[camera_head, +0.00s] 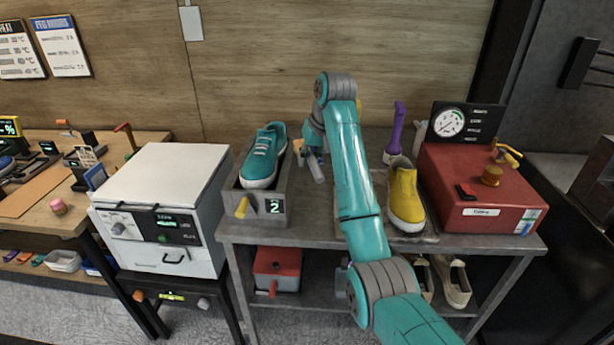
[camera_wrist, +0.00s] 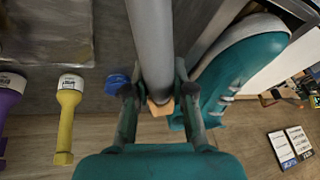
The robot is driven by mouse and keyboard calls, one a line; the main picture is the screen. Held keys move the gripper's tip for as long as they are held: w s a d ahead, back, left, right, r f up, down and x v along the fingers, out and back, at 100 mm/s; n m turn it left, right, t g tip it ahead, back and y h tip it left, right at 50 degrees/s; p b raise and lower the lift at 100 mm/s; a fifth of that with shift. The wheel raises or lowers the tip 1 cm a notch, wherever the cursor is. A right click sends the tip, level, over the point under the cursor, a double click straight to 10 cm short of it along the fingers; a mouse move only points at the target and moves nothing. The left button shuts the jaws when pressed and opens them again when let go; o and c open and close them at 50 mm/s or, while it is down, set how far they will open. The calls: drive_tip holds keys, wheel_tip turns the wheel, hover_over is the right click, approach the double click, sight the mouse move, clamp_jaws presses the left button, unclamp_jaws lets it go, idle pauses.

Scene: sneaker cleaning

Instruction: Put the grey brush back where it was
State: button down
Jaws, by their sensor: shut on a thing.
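My gripper (camera_head: 313,152) is shut on the grey brush (camera_head: 317,168), above the back of the grey table, just right of the tray with the teal sneaker. In the wrist view, the brush's long grey handle (camera_wrist: 151,40) runs up from between the two fingers of my gripper (camera_wrist: 157,96). A small orange-tan piece (camera_wrist: 160,107) shows between the fingers, by the handle's end. A purple brush (camera_head: 397,125) stands at the table's back, and a yellow brush (camera_wrist: 68,118) shows in the wrist view. I cannot tell whether the grey brush touches anything below.
The teal sneaker (camera_head: 262,160) sits in a grey tray (camera_head: 281,205) marked 2, close to my gripper. A yellow sneaker (camera_head: 405,192) and a red gauge box (camera_head: 465,205) stand to the right. A small blue round thing (camera_wrist: 117,84) lies beside the fingers.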

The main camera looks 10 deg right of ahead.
drive_tip(key=shift+f, duration=2.25)
drive_tip(key=shift+f, duration=0.6)
drive_tip(key=c, duration=1)
unclamp_jaws()
